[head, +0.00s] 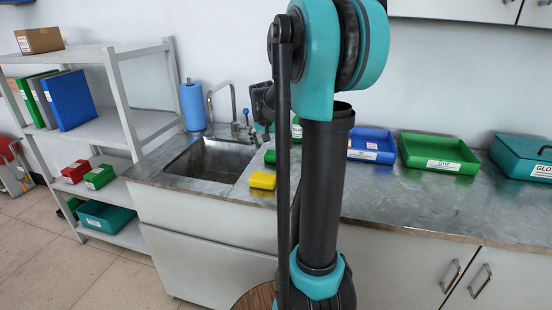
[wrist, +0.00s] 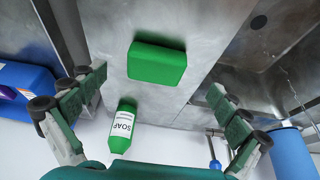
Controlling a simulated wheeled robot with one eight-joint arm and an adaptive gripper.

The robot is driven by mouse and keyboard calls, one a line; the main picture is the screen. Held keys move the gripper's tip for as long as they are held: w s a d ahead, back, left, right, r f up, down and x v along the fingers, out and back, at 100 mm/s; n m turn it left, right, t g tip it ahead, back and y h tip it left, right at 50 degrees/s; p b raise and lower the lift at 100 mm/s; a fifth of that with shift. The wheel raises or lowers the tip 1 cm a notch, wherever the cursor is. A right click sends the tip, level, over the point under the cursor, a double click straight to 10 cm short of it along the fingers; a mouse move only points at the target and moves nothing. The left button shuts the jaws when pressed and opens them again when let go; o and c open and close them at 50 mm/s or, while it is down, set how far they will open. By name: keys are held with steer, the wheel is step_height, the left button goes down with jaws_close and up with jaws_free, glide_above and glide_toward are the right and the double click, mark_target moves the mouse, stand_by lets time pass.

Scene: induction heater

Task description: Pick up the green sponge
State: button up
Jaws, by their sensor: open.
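The green sponge (wrist: 157,63) is a flat block on the metal counter, in the upper middle of the wrist view. My gripper (wrist: 157,84) is open, with one finger to the left of the sponge and one to the right in the wrist view. Nothing is between the pads that I can see touching them, and the gap in height to the sponge is hard to judge.
A green soap bottle (wrist: 122,127) stands close to the sponge. A yellow block (head: 262,180) lies nearer the counter's front edge. The sink (head: 210,160) and blue paper roll (head: 193,106) are to the left. Blue (head: 371,146) and green (head: 438,153) trays stand to the right.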

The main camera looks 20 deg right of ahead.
mark_target(275, 155)
steer(key=shift+d+x, duration=0.15)
steer(key=shift+x, duration=1.4)
steer(key=shift+d+x, duration=0.1)
steer(key=shift+x, duration=1.45)
steer(key=shift+w+r, duration=0.1)
steer(key=shift+w, duration=0.05)
steer(key=shift+c, duration=0.5)
steer(key=c, duration=0.9)
